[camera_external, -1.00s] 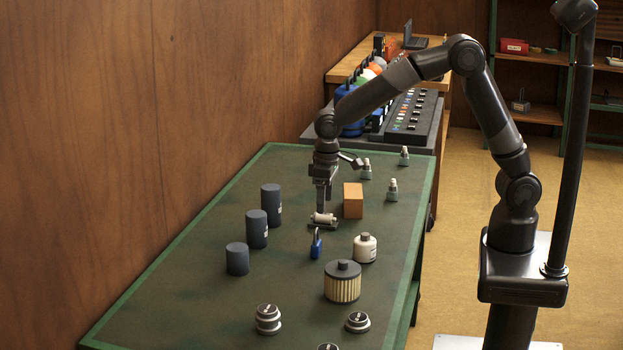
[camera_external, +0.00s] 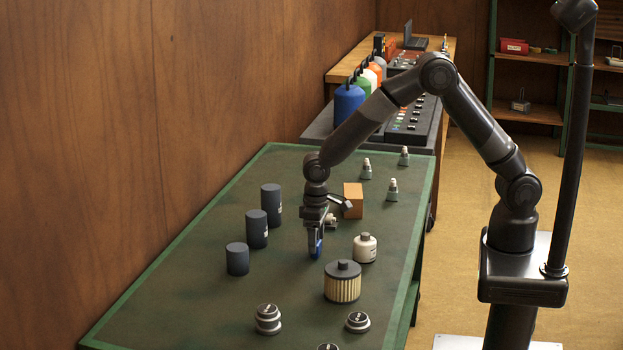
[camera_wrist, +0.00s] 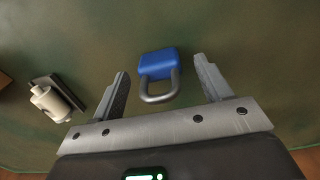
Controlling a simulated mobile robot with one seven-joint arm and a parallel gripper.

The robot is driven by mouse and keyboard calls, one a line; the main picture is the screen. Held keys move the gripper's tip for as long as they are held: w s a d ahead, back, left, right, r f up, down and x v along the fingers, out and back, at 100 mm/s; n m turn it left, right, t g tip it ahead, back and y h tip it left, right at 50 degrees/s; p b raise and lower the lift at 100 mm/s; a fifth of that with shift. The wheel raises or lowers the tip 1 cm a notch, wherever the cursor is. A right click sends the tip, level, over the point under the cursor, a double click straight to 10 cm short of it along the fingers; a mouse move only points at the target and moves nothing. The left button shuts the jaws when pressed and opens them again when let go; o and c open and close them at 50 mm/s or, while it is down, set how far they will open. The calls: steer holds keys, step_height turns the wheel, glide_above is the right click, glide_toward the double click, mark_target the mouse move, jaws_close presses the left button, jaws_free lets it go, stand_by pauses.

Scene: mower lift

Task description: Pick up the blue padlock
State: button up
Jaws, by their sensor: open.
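The blue padlock (camera_wrist: 158,64) with its grey shackle lies between and slightly ahead of my open fingers in the wrist view. In the external view the padlock (camera_external: 319,246) is partly hidden by my gripper. My gripper (camera_external: 315,250) points down over the green table at the padlock. In the wrist view my gripper (camera_wrist: 163,85) is open, with one finger on each side of the padlock and a gap visible on both sides.
A white cylinder on a dark base (camera_wrist: 53,101) lies left of my fingers. Several dark cylinders (camera_external: 256,230) stand left. Round silver-black pieces (camera_external: 268,318) stand at the front.

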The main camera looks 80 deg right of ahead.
step_height(320, 180, down, 2)
steer(key=shift+f, duration=0.1)
steer(key=shift+c, duration=0.4)
steer(key=c, duration=1.1)
